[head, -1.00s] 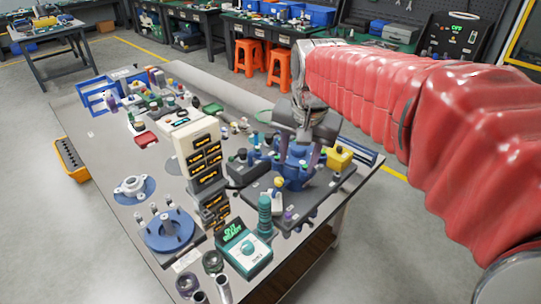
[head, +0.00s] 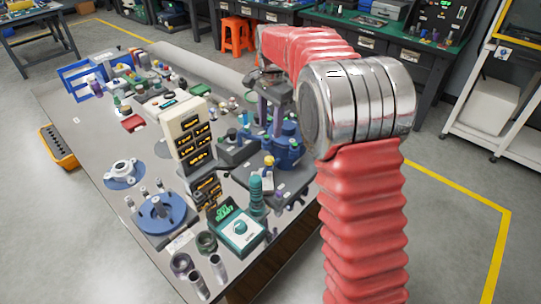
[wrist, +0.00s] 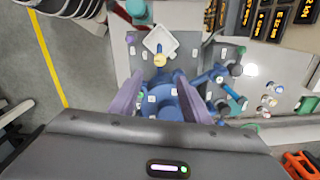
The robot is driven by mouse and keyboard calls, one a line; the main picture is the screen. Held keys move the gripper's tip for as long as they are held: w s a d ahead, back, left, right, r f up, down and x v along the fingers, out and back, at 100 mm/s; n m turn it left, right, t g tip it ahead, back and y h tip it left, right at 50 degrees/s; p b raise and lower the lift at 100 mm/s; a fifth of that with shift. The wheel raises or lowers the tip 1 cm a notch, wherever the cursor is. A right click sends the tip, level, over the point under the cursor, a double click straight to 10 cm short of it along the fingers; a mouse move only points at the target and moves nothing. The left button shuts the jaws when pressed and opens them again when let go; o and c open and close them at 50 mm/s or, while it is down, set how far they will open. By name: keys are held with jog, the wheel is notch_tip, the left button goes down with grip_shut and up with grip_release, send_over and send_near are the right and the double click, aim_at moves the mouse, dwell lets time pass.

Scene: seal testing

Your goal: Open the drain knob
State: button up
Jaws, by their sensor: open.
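My gripper (head: 268,118) points down over the blue fixture (head: 286,150) near the table's right side. In the wrist view its two purple fingers (wrist: 160,80) are apart, with part of the blue fixture (wrist: 165,103) visible between and below them. A small yellow knob (wrist: 160,60) shows just past the fingertips, beside a white square plate (wrist: 160,40). The yellow knob also shows in the head view (head: 268,161). Nothing is held. I cannot tell for sure which knob is the drain knob; no label for it is readable.
A teal box with a dial (head: 240,228) and a ribbed teal post (head: 256,194) stand at the table's front. A cream display tower (head: 187,138) is left of the fixture. Blue valves (wrist: 232,95) lie right of the fingers in the wrist view. Floor right of the table is open.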

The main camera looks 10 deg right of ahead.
aim_at(269, 159)
jog(key=shift+w+f, duration=0.15)
jog(key=f, duration=1.3)
jog(key=shift+w+a+f, duration=0.15)
jog(key=shift+w+f, duration=0.05)
jog(key=shift+f, duration=0.2)
jog(key=shift+c, duration=0.3)
jog(key=c, duration=0.9)
jog(key=shift+d, duration=0.2)
jog(key=shift+c, duration=0.4)
jog(key=shift+a, duration=0.15)
